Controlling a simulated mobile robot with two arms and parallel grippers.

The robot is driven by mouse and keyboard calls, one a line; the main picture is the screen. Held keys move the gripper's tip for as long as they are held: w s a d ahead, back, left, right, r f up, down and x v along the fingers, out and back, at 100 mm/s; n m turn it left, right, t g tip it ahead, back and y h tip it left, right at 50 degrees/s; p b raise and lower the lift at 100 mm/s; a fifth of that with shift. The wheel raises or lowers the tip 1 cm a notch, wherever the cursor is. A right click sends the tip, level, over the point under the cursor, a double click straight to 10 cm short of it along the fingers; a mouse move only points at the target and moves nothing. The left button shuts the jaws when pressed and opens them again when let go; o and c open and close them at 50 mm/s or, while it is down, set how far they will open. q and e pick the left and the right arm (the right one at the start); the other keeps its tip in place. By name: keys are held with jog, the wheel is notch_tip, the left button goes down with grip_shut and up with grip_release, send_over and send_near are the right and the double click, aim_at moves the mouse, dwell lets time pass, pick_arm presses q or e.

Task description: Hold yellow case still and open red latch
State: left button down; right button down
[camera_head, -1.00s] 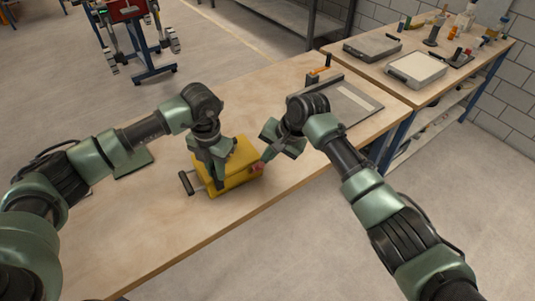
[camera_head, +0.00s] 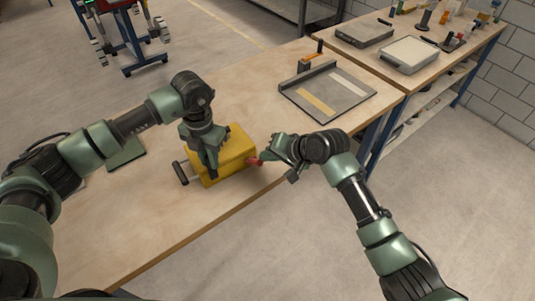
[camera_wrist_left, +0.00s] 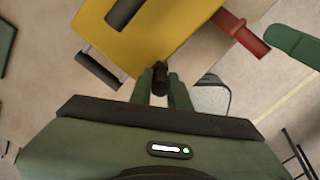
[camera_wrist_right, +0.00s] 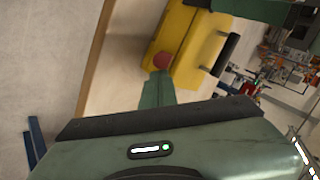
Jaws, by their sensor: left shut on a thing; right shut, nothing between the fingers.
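The yellow case (camera_head: 236,150) sits on the wooden table with a black side handle (camera_head: 180,173). My left gripper (camera_head: 212,170) comes down at its near side. In the left wrist view its fingers (camera_wrist_left: 162,85) are shut on a short dark part at the edge of the yellow case (camera_wrist_left: 150,40). The red latch (camera_head: 255,161) sticks out from the case's right side, and it also shows in the left wrist view (camera_wrist_left: 245,38). My right gripper (camera_head: 267,156) is shut and empty, its tip close beside the latch. In the right wrist view the fingertips partly cover the latch (camera_wrist_right: 161,61); contact is unclear.
A grey board with an upright edge (camera_head: 328,92) lies on the table behind my right gripper. A dark green flat pad (camera_head: 125,152) lies left of the case. A second table (camera_head: 425,40) with trays and bottles stands at the back right.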

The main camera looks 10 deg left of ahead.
jog(key=shift+a, duration=0.1)
jog(key=w+r, duration=0.2)
jog(key=w, duration=0.2)
jog(key=v, duration=1)
jog(key=shift+w+r, duration=0.3)
pick_arm(q)
jog(key=c, duration=1.3)
grip_release()
jog(key=shift+o, duration=0.2)
jog(key=shift+r, duration=0.15)
